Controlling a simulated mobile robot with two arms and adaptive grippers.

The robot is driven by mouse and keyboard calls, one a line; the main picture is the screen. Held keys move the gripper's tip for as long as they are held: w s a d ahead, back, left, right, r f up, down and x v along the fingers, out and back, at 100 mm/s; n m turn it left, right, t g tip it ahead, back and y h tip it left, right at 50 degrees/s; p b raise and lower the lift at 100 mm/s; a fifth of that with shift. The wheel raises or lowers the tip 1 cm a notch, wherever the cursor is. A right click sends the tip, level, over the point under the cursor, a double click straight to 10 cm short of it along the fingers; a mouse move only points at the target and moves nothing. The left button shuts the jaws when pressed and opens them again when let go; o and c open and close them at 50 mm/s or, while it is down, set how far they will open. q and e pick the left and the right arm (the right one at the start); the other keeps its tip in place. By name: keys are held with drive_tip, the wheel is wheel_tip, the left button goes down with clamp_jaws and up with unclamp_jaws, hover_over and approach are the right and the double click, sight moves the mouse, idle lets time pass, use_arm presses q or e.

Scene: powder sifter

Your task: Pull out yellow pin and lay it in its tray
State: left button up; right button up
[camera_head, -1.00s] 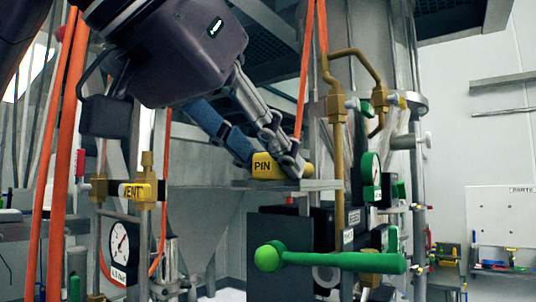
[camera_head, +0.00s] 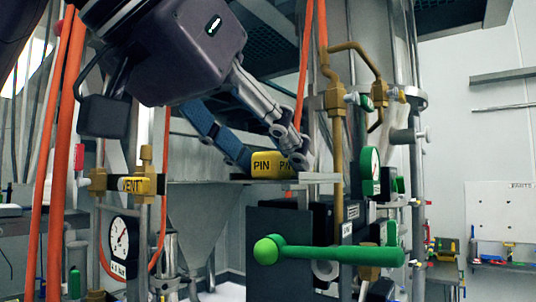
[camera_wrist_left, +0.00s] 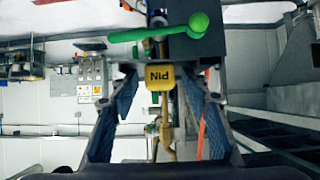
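A yellow block marked PIN (camera_head: 266,163) sits at a grey ledge (camera_head: 318,177) beside the brass pipework. It also shows in the left wrist view (camera_wrist_left: 160,77), between my fingers. My left gripper (camera_head: 268,150) reaches down from the upper left, with its fingers around the block. In the left wrist view the left gripper (camera_wrist_left: 160,90) is open, with a gap on both sides of the block. One grey finger hides part of the block's right side in the head view. I cannot tell which part is the tray. My right gripper is not in view.
A green ball-ended lever (camera_head: 330,256) sticks out below the ledge. A yellow VENT handle (camera_head: 138,185) and a gauge (camera_head: 120,240) stand at the left. Orange hoses (camera_head: 68,150) hang nearby. A parts board (camera_head: 500,215) is at the far right.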

use_arm(q)
drive_tip(key=v, duration=1.2)
drive_tip(key=shift+w, duration=0.1)
idle(0.4)
